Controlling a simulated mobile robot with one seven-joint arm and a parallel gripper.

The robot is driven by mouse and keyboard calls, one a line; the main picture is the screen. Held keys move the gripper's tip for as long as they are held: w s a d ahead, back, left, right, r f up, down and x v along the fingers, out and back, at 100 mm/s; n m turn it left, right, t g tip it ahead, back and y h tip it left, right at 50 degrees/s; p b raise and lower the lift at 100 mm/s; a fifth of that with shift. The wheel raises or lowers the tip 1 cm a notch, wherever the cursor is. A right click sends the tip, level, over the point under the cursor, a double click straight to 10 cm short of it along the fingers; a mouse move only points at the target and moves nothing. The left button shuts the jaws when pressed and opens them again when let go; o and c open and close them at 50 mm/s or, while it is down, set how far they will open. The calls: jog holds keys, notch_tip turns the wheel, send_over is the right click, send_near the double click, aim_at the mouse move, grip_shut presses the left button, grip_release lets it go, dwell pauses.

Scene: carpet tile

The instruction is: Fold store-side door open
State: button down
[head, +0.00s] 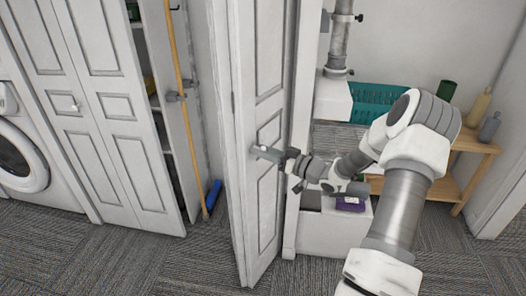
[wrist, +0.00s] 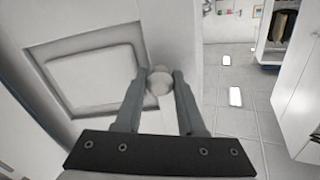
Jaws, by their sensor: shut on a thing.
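The white panelled folding door (head: 265,110) stands partly folded in the middle of the head view, its edge toward me. My gripper (head: 268,153) is at the door's face, about mid-height. In the wrist view my gripper (wrist: 160,82) is shut on a round pale knob (wrist: 158,80), with one finger on each side of it. The panel face (wrist: 95,78) of the door fills the left of that view. The fingertips partly cover the knob. In the head view the knob is hidden by my gripper.
Another white folding door (head: 100,110) stands at left, beside a washing machine (head: 22,150). A broom (head: 182,100) leans in the opening between. A wooden shelf (head: 470,145) with bottles and a teal basket (head: 375,100) are at right. Carpet tile floor (head: 120,270) is clear in front.

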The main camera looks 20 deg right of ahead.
jog(key=shift+s+d, duration=0.1)
dwell(0.5)
jog(key=shift+s+d+n+g+y+p, duration=0.2)
jog(key=shift+s+d+n+g+y, duration=0.55)
jog(key=shift+d, duration=0.35)
jog(key=shift+s+d+n+g+y+p, duration=0.15)
jog(key=shift+s+d+n+g+y, duration=0.5)
jog(key=shift+s+d+y, duration=0.4)
jog(key=shift+w, duration=0.15)
jog(key=c, duration=0.5)
grip_release()
jog(key=p+v, duration=0.1)
jog(key=v, duration=1.6)
jog(key=shift+d+r, duration=0.1)
jog(key=shift+r, duration=0.05)
